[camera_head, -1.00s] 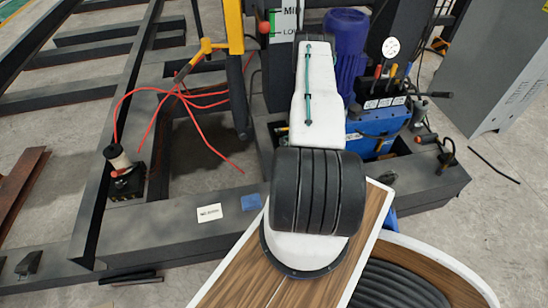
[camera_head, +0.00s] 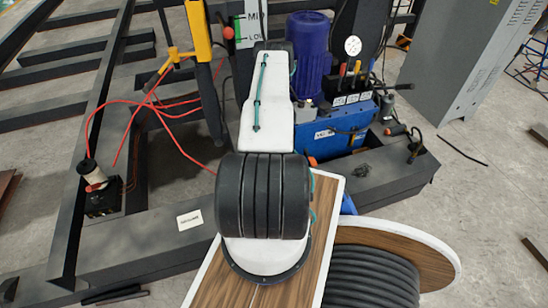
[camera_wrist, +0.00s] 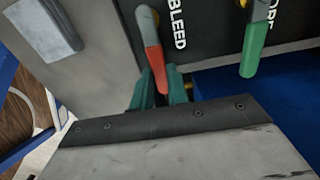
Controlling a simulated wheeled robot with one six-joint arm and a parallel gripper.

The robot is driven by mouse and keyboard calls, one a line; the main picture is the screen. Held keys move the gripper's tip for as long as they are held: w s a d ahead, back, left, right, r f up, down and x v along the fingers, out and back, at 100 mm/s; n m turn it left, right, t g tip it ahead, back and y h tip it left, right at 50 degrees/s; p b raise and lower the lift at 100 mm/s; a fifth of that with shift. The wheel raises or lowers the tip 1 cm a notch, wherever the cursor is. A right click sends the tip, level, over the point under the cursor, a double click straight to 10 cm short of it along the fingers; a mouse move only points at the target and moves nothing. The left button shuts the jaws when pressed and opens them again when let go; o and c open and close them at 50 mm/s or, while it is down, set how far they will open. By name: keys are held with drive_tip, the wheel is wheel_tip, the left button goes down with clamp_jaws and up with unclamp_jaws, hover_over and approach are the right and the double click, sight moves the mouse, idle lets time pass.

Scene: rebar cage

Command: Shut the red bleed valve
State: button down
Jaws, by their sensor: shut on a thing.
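In the wrist view, the red bleed lever (camera_wrist: 155,62) hangs from its pivot beside the word BLEED on a dark panel. My gripper (camera_wrist: 160,92) has its two teal fingers on either side of the lever's lower end and is shut on it. The lever lies slightly tilted in the picture, and its tip is partly hidden between the fingers. In the head view, my arm hides the gripper. The blue power unit (camera_head: 325,150) with small coloured levers stands just right of my arm.
A green lever (camera_wrist: 254,50) hangs close to the right of the red one. In the head view, a cable reel (camera_head: 440,262) stands at the lower right. Red hoses (camera_head: 150,108) cross the dark frame at left. A grey cabinet (camera_head: 460,60) stands at the right.

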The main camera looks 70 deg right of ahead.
drive_tip(key=c, duration=1.4)
unclamp_jaws()
drive_tip(key=shift+w+a+f, duration=0.1)
drive_tip(key=shift+w+a, duration=0.1)
drive_tip(key=shift+a, duration=0.1)
drive_tip(key=shift+o, duration=0.2)
drive_tip(key=shift+s+d, duration=0.15)
drive_tip(key=shift+d, duration=0.05)
drive_tip(key=shift+d+r, duration=0.1)
drive_tip(key=shift+r, duration=0.45)
wheel_tip(320, 180, up, 7)
drive_tip(key=shift+f, duration=0.1)
